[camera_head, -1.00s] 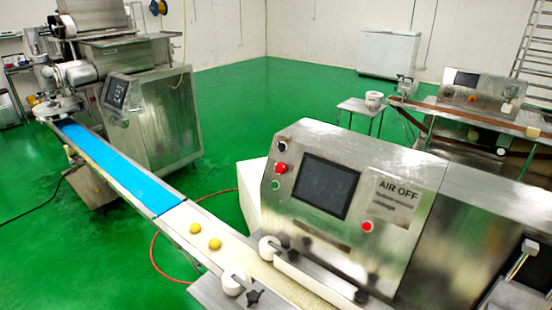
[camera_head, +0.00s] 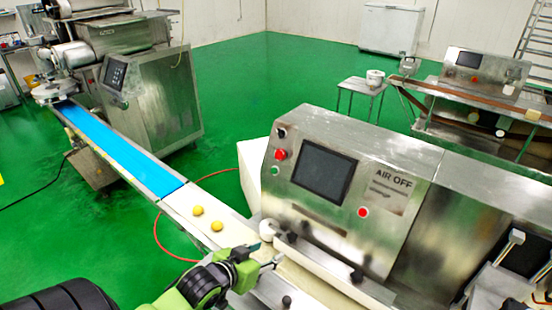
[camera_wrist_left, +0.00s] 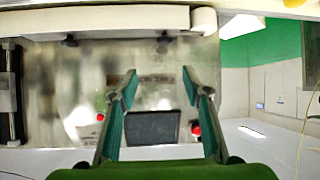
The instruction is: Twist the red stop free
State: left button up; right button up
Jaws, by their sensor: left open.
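The red stop (camera_head: 281,154) is a round red knob at the upper left of the steel control panel, left of the dark screen (camera_head: 324,172). In the left wrist view the panel is upside down, and the red stop (camera_wrist_left: 196,128) shows right of the screen (camera_wrist_left: 153,128), partly behind a finger. My left gripper (camera_head: 266,256) is open and empty, over the conveyor's near end, below and in front of the panel, apart from the stop. In the left wrist view its two fingers (camera_wrist_left: 160,75) stand wide apart. My right gripper is not in view.
Two yellow dough balls (camera_head: 198,210) lie on the belt. White rollers (camera_head: 268,228) and dark knobs stick out below the panel. Green floor is open behind.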

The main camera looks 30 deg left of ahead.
pick_arm(q)
jog(key=w+a+r+t, duration=0.3)
jog(key=w+a+r, duration=0.2)
jog(key=a+r, duration=0.15)
jog(key=n+t, duration=0.2)
jog(key=t, duration=0.2)
send_near(278, 156)
jog(key=w+p, duration=0.2)
jog(key=w, duration=0.1)
jog(key=w+p, duration=0.2)
jog(key=w, duration=0.1)
jog(key=shift+w+r, duration=0.2)
jog(key=shift+w, duration=0.2)
jog(key=shift+w+f, duration=0.1)
jog(key=shift+w, duration=0.75)
